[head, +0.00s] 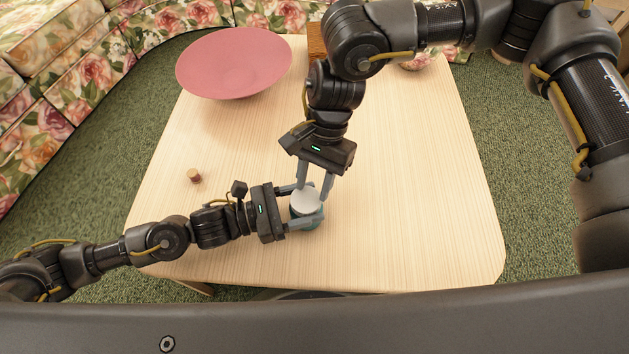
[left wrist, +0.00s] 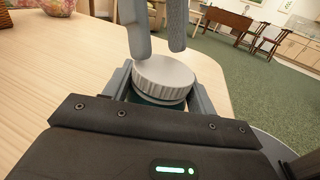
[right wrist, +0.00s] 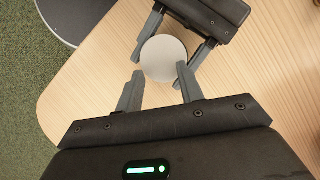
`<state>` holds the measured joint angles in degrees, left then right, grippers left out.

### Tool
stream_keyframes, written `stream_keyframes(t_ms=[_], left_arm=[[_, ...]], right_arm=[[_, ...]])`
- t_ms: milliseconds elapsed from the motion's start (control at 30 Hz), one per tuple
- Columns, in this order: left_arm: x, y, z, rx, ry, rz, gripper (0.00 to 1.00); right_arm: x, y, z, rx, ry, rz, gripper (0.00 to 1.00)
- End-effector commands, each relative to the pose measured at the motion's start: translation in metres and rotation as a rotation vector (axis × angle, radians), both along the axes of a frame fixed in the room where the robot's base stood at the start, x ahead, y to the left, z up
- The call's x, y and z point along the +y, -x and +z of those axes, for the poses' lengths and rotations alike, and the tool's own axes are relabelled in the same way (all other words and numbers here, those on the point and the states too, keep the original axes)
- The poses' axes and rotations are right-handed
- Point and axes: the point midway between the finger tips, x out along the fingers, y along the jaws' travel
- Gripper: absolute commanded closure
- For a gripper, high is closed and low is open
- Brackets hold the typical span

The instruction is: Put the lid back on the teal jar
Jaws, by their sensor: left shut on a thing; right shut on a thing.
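The teal jar (head: 316,219) stands on the pale wooden table, and my left gripper (head: 302,207) is shut around it from the left. The white lid (head: 304,201) is at the jar's mouth and looks roughly level. In the left wrist view the ribbed lid (left wrist: 163,78) is directly over the jar, with a sliver of teal (left wrist: 145,98) below it. Whether it is fully seated cannot be told. My right gripper (head: 314,192) comes from above, shut on the lid's edge. In the right wrist view its fingertips meet the near side of the lid (right wrist: 163,58).
A wide pink bowl (head: 235,65) stands at the table's back left. A small cork-like cylinder (head: 194,176) lies left of the jar. A wooden block (head: 316,40) and a patterned bowl (head: 418,63) are at the back. The table (head: 420,180) is clear on the right.

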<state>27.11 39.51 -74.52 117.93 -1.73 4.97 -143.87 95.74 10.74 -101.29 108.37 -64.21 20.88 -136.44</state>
Motion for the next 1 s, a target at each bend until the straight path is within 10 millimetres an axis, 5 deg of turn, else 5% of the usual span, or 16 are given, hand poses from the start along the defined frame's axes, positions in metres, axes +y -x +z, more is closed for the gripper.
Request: stream_keyframes(t_ms=[167,667,1000], left_arm=[[0.001,-0.002,0.002,-0.004,0.002,0.004,0.84],[0.000,-0.001,0.001,-0.001,0.002,0.002,0.84],[0.000,-0.001,0.001,-0.001,0.001,0.001,0.84]], right_arm=[[0.000,0.002,-0.001,0.003,0.001,0.003,0.85],[0.000,0.000,0.003,0.000,-0.003,0.003,0.85],[-0.008,-0.012,0.036,0.000,-0.003,0.003,0.85]])
